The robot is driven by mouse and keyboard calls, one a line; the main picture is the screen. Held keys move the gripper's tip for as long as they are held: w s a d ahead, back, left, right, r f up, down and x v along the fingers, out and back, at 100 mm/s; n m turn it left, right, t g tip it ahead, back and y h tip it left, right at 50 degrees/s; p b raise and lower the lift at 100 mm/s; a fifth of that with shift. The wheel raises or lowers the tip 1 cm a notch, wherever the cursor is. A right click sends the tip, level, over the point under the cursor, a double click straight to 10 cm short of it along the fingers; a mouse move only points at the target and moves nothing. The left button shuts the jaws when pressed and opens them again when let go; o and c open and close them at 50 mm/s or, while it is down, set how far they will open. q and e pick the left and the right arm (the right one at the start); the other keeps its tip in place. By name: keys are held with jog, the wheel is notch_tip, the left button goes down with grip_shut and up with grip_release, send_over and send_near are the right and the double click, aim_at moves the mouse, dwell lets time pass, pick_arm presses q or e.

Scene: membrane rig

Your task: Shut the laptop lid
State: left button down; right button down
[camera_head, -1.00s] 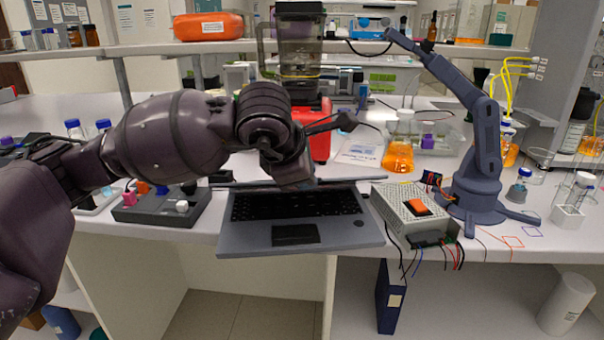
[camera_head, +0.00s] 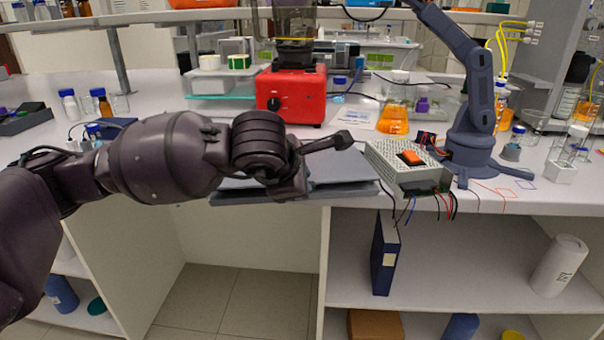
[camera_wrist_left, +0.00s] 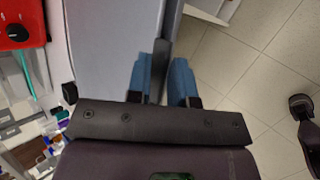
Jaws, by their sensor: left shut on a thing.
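The grey laptop (camera_head: 345,172) lies at the front edge of the bench. Its lid is folded down low over the base, and the keyboard is hidden. A thin gap seems to show at the front, so I cannot tell if the lid touches the base. My left gripper is over the laptop's front; its fingertips are hidden in the head view.
A perforated power supply (camera_head: 405,168) with an orange switch stands close right of the laptop, wires hanging. Behind are a red blender base (camera_head: 291,95) and an orange flask (camera_head: 393,118). A blue desktop arm (camera_head: 474,110) stands at right. Open floor lies below the front edge.

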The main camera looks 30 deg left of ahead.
pick_arm(q)
jog(key=shift+f, duration=0.4)
pick_arm(e)
jog(key=shift+r, duration=0.1)
jog(key=shift+s, duration=0.1)
pick_arm(q)
jog(key=c, duration=1.3)
grip_release()
jog(key=shift+o, duration=0.3)
pick_arm(e)
jog(key=shift+s+f, duration=0.15)
jog(key=shift+f, duration=0.05)
pick_arm(q)
jog(key=p+v, duration=0.2)
jog(key=v, duration=0.9)
jog(key=shift+p, duration=0.4)
pick_arm(e)
jog(key=shift+s+d+r+m, duration=0.25)
jog(key=shift+s+d+m, duration=0.15)
jog(key=shift+s, duration=0.1)
